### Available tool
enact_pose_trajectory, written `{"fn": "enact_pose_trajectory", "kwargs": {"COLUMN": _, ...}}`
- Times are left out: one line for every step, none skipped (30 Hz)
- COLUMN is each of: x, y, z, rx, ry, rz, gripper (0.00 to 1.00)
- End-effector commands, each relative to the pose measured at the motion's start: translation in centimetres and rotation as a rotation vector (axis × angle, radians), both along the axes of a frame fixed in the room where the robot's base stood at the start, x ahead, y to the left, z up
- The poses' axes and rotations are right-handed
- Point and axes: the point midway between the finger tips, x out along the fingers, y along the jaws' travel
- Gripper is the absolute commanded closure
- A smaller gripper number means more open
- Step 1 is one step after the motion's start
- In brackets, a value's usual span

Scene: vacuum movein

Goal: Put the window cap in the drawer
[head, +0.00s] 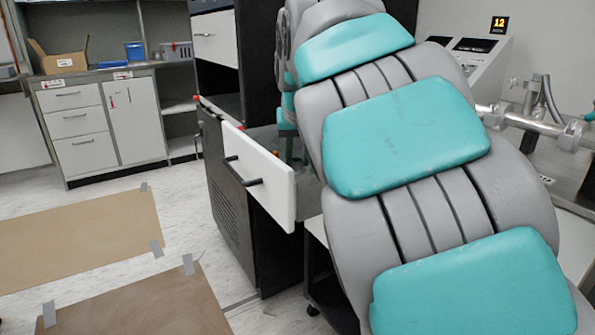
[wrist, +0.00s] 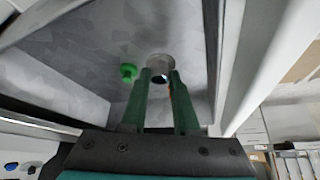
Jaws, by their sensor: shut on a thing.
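The drawer (head: 262,175) is pulled open, with a white front and a black handle. Its grey interior (wrist: 85,50) fills much of the wrist view. My gripper (wrist: 160,75) points down into the drawer, its green fingers shut on a small round pale, ring-like piece (wrist: 159,60) with a dark and white centre, which looks like the window cap. The fingertips partly cover it, and I cannot tell whether it touches the drawer floor. In the head view, my arm hides most of the gripper and the held piece.
A green knob-like piece (wrist: 128,73) lies in the drawer left of the fingers. The drawer walls (wrist: 232,60) stand close on the right. Brown mats (head: 80,235) lie on open floor.

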Motion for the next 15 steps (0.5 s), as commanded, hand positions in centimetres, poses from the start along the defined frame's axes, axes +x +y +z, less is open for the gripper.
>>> {"fn": "enact_pose_trajectory", "kwargs": {"x": 0.0, "y": 0.0, "z": -0.2, "rx": 0.0, "ry": 0.0, "rz": 0.0, "gripper": 1.0}}
{"fn": "enact_pose_trajectory", "kwargs": {"x": 0.0, "y": 0.0, "z": -0.3, "rx": 0.0, "ry": -0.001, "rz": 0.001, "gripper": 1.0}}
{"fn": "enact_pose_trajectory", "kwargs": {"x": 0.0, "y": 0.0, "z": -0.5, "rx": -0.001, "ry": -0.003, "rz": 0.0, "gripper": 1.0}}
{"fn": "enact_pose_trajectory", "kwargs": {"x": 0.0, "y": 0.0, "z": -0.8, "rx": -0.001, "ry": -0.004, "rz": 0.0, "gripper": 1.0}}
{"fn": "enact_pose_trajectory", "kwargs": {"x": 0.0, "y": 0.0, "z": -1.1, "rx": -0.002, "ry": -0.004, "rz": 0.001, "gripper": 1.0}}
{"fn": "enact_pose_trajectory", "kwargs": {"x": -0.1, "y": 0.0, "z": -1.6, "rx": -0.003, "ry": -0.001, "rz": 0.001, "gripper": 1.0}}
{"fn": "enact_pose_trajectory", "kwargs": {"x": -0.1, "y": 0.0, "z": -2.0, "rx": -0.002, "ry": 0.001, "rz": 0.0, "gripper": 1.0}}
{"fn": "enact_pose_trajectory", "kwargs": {"x": -0.1, "y": 0.0, "z": -2.4, "rx": -0.003, "ry": 0.003, "rz": 0.0, "gripper": 1.0}}
{"fn": "enact_pose_trajectory", "kwargs": {"x": -0.1, "y": 0.0, "z": -2.8, "rx": -0.002, "ry": 0.001, "rz": -0.001, "gripper": 1.0}}
{"fn": "enact_pose_trajectory", "kwargs": {"x": -0.1, "y": 0.0, "z": -3.0, "rx": -0.002, "ry": -0.001, "rz": -0.001, "gripper": 1.0}}
{"fn": "enact_pose_trajectory", "kwargs": {"x": 0.0, "y": 0.0, "z": -3.2, "rx": -0.002, "ry": -0.003, "rz": 0.0, "gripper": 1.0}}
{"fn": "enact_pose_trajectory", "kwargs": {"x": 0.0, "y": 0.0, "z": -3.3, "rx": -0.002, "ry": -0.004, "rz": 0.0, "gripper": 1.0}}
{"fn": "enact_pose_trajectory", "kwargs": {"x": 0.0, "y": 0.0, "z": -3.4, "rx": -0.002, "ry": -0.004, "rz": 0.0, "gripper": 1.0}}
{"fn": "enact_pose_trajectory", "kwargs": {"x": 0.0, "y": 0.0, "z": -3.4, "rx": -0.001, "ry": -0.004, "rz": 0.0, "gripper": 1.0}}
{"fn": "enact_pose_trajectory", "kwargs": {"x": 0.0, "y": 0.0, "z": -3.3, "rx": -0.001, "ry": -0.004, "rz": 0.0, "gripper": 1.0}}
